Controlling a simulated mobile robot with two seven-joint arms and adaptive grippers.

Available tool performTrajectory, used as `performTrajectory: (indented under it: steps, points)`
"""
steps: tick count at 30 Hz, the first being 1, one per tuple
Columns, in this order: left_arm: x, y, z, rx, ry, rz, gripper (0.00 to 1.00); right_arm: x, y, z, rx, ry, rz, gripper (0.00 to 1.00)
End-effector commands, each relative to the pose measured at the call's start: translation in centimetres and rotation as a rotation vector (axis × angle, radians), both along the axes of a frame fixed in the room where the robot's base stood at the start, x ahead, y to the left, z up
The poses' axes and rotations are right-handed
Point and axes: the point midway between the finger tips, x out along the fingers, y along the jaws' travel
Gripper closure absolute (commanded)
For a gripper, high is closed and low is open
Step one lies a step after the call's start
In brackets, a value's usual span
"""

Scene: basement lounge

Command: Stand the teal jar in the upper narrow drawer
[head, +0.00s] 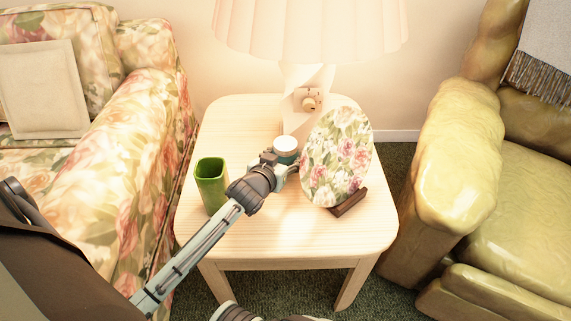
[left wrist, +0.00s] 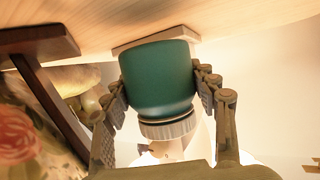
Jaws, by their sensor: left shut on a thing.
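The teal jar (head: 286,147) with a white lid stands on the wooden side table (head: 270,243), between the green cup and the floral plate. My left gripper (head: 282,164) reaches in from the left and is shut on the jar. In the left wrist view the jar (left wrist: 158,78) sits between both fingers (left wrist: 165,95), its ribbed lid toward the bottom of that picture. The gripper hides part of the jar in the head view. I cannot tell whether the jar touches the table. No drawer shows in either view. My right gripper is not clearly seen.
A green cup (head: 211,184) stands left of my arm. A floral plate (head: 337,158) on a dark wooden stand (head: 348,203) is close to the right. A lamp (head: 308,30) stands behind. A floral sofa (head: 150,130) and a green leather armchair (head: 458,150) flank the table.

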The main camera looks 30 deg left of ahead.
Motion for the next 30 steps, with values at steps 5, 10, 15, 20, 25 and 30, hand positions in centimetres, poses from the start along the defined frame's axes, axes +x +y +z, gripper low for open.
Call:
performTrajectory:
  steps: [5, 10, 15, 20, 25, 30]
  points:
    - [0.0, -0.1, -2.8, -0.001, 0.002, 0.0, 0.72, 0.3, -0.3, 0.8, -0.01, -0.006, -0.002, 0.24]
    - [0.0, 0.0, -3.1, -0.001, 0.0, -0.001, 0.72, 0.8, -0.4, 2.1, -0.015, -0.022, 0.001, 0.24]
    - [0.0, 0.0, -3.3, -0.001, 0.001, -0.001, 0.72, 0.6, -0.5, 1.7, -0.015, -0.017, 0.001, 0.24]
    - [0.0, 0.0, -3.4, -0.001, 0.001, -0.001, 0.32, 0.3, -0.4, 1.7, -0.015, -0.01, 0.001, 0.24]
    - [0.0, 0.0, -3.4, -0.002, 0.002, -0.001, 0.21, 0.1, -0.3, 1.6, -0.014, -0.007, 0.003, 0.24]
    - [0.0, 0.0, -3.4, 0.0, 0.002, 0.0, 0.21, 0.1, -0.2, 1.6, -0.013, -0.008, 0.005, 0.24]
